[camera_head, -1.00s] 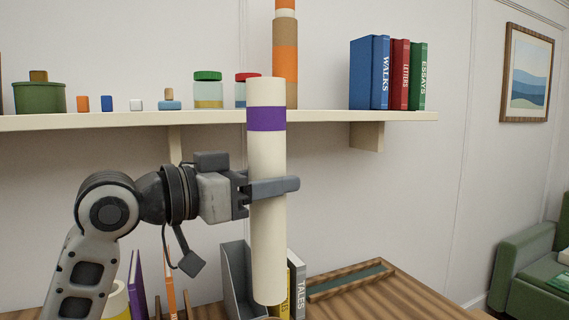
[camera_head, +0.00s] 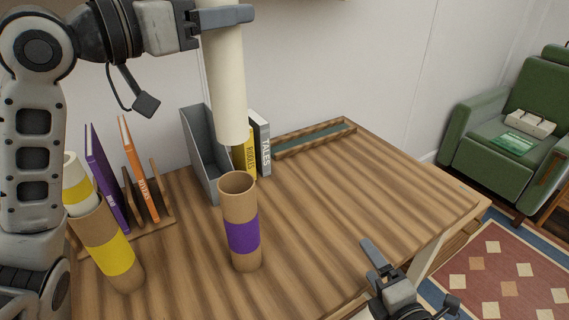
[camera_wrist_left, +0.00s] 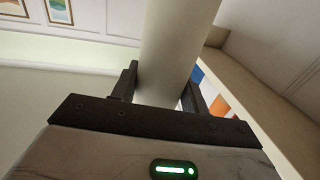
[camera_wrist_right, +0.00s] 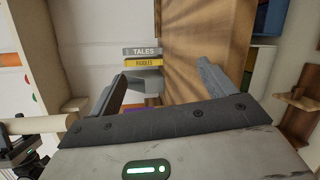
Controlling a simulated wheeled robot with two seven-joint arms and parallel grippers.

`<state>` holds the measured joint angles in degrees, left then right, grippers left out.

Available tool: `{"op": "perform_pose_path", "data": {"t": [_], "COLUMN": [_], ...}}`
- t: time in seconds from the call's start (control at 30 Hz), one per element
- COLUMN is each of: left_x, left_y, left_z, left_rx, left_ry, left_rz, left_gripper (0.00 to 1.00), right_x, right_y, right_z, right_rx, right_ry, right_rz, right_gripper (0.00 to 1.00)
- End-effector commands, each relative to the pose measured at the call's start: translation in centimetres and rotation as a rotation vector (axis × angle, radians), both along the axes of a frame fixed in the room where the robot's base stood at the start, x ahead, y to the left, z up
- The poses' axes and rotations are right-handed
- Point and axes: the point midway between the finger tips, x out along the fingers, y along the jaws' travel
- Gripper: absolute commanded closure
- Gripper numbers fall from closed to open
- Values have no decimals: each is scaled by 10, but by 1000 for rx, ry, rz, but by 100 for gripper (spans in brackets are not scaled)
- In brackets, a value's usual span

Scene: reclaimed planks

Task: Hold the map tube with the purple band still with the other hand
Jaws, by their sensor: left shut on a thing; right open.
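The brown cardboard map tube with the purple band (camera_head: 241,200) stands upright on the wooden table, its open top facing up. My left gripper (camera_head: 222,16) is shut on a long cream roll (camera_head: 227,90), whose lower end appears above the tube's mouth, apart from it. The roll also shows between the jaws in the left wrist view (camera_wrist_left: 172,50). My right gripper (camera_head: 394,264) is open and empty, to the right of the tube near the table's front edge. In the right wrist view a bit of purple shows between its open fingers (camera_wrist_right: 160,86); the rest is hidden.
A yellow-banded tube (camera_head: 107,245) holding a roll stands at left, by a rack with purple (camera_head: 105,180) and orange books. Behind are a grey file holder (camera_head: 203,160), the TALES book (camera_head: 262,145) and a shallow wooden tray (camera_head: 315,140). The table's right side is clear.

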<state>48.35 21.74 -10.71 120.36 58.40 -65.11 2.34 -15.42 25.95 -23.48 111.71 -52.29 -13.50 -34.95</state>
Motion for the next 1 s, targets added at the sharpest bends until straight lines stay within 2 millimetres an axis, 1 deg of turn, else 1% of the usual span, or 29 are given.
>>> {"op": "perform_pose_path", "data": {"t": [0.03,0.1,0.2,0.3,0.4,0.5,0.63,0.77,1.0], "left_x": [0,0,0,0,0,0,0,0,0], "left_y": [0,0,0,0,0,0,0,0,0], "left_z": [0,0,0,0,0,0,0,0,0], "left_rx": [-1,-1,-1,-1,-1,-1,-1,-1,-1], "left_ry": [-1,-1,-1,-1,-1,-1,-1,-1,-1], "left_rz": [0,0,0,0,0,0,0,0,0], "left_gripper": [78,78,78,78,78,78,78,78,78], "right_x": [5,7,4,-2,-8,-12,-11,-1,31], "right_y": [28,60,100,131,151,162,171,183,217], "right_z": [11,21,31,35,36,35,34,35,35], "right_rx": [-124,-312,-559,-767,-918,-1012,-1056,-1056,-1055], "right_ry": [-93,-226,-414,-579,-704,-781,-821,-823,-821], "right_rz": [88,196,329,429,496,534,550,550,549], "right_gripper": [17,17,17,17,17,17,17,17,17]}}
